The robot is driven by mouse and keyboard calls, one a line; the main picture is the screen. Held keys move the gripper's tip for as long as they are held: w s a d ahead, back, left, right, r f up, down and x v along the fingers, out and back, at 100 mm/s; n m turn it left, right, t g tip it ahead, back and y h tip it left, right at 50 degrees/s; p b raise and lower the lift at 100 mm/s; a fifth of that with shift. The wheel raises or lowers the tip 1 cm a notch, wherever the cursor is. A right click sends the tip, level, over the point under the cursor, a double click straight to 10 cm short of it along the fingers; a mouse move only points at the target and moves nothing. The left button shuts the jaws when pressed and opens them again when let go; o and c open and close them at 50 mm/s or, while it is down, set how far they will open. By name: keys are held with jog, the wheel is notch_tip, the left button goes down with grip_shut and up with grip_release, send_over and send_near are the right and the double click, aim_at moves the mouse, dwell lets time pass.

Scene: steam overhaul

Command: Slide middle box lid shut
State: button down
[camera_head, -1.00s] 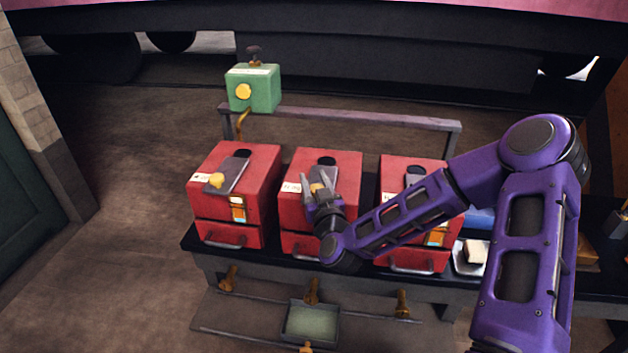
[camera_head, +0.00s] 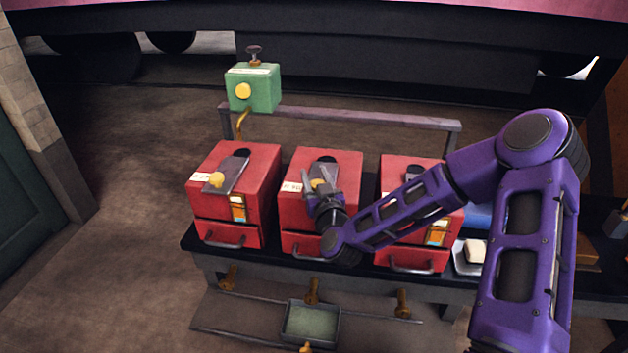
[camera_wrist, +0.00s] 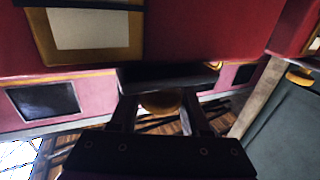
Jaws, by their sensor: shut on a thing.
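The middle red box (camera_head: 348,190) stands on the bench between two similar red boxes. Its grey sliding lid (camera_head: 324,168) lies on the sloping top, with a dark opening (camera_head: 326,155) showing at its far end. My gripper (camera_head: 317,186) is over this lid and shut on its yellow knob (camera_head: 318,184). The knob also shows between the two fingers in the wrist view (camera_wrist: 160,103). My gripper and wrist hide the near part of the lid and some of the box front.
The left red box (camera_head: 262,175) and right red box (camera_head: 400,170) stand close on either side. A green box (camera_head: 252,90) is at the back left by a rail (camera_head: 340,118). My forearm crosses the right box. A tray (camera_head: 311,324) lies below the bench.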

jog(key=shift+w+d, duration=0.2)
jog(key=shift+w, duration=0.85)
jog(key=shift+c, duration=1.9)
grip_release()
jog(key=s+d+p, duration=0.1)
jog(key=s+p, duration=0.3)
jog(key=s, duration=0.4)
jog(key=s+d+p, duration=0.2)
jog(key=s+p, duration=0.2)
jog(key=s, duration=0.5)
jog(key=shift+d+p, duration=0.25)
jog(key=shift+p, duration=0.15)
